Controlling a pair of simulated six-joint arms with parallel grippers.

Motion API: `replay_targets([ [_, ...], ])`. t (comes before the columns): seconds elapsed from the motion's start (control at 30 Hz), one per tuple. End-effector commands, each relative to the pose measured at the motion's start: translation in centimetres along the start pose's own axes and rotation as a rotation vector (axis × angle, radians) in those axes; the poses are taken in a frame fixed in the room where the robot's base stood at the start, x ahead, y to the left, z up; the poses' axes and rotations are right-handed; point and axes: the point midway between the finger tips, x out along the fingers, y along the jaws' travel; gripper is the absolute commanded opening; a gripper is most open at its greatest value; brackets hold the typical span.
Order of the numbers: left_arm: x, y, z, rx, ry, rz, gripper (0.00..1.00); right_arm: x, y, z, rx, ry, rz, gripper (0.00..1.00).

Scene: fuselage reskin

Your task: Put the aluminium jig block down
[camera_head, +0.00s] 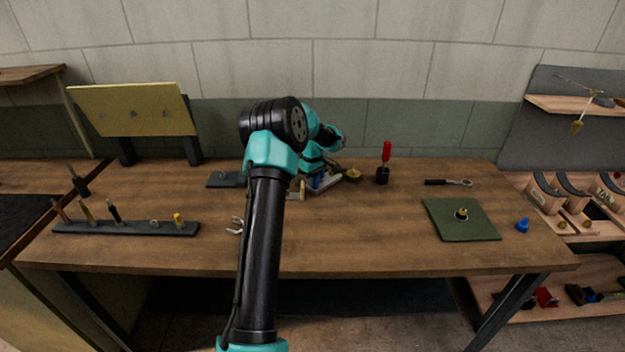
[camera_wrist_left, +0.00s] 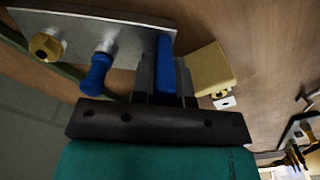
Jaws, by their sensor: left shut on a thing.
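My left gripper (camera_head: 324,178) is low over the back middle of the workbench, partly hidden by my own arm. In the left wrist view, its jaws (camera_wrist_left: 165,70) are closed by a grey metal plate-like piece, which I take to be the aluminium jig block (camera_wrist_left: 130,32). A brass hex fitting (camera_wrist_left: 47,46) and a blue pin (camera_wrist_left: 96,74) stand on this piece. I cannot tell whether its underside touches the bench. A yellow block (camera_wrist_left: 208,68) lies on the wood beside the jaws. My right gripper is not in view.
A screwdriver with a red handle (camera_head: 386,152) stands in a dark holder right of the gripper. A ratchet (camera_head: 449,182) and a green mat (camera_head: 448,228) lie further right. A dark tool rack (camera_head: 130,229) is at the left. The bench's front middle right is clear.

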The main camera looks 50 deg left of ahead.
Motion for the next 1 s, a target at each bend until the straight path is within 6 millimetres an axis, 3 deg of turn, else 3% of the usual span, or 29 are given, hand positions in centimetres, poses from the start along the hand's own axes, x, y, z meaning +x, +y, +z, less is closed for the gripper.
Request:
replay_targets([
  [0.13, 0.1, 0.0, 0.0, 0.000, 0.000, 0.000, 0.25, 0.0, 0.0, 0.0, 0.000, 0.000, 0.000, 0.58],
  [0.53, -0.8, 0.0, 0.0, 0.000, 0.000, 0.000, 0.25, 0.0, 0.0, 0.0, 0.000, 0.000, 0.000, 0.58],
  [0.77, -4.0, 0.1, 0.0, 0.001, 0.002, 0.003, 0.25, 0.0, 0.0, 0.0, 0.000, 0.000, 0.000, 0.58],
  [1.0, -8.6, 0.1, 0.0, 0.000, 0.001, 0.003, 0.25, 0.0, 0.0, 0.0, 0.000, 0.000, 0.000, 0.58],
])
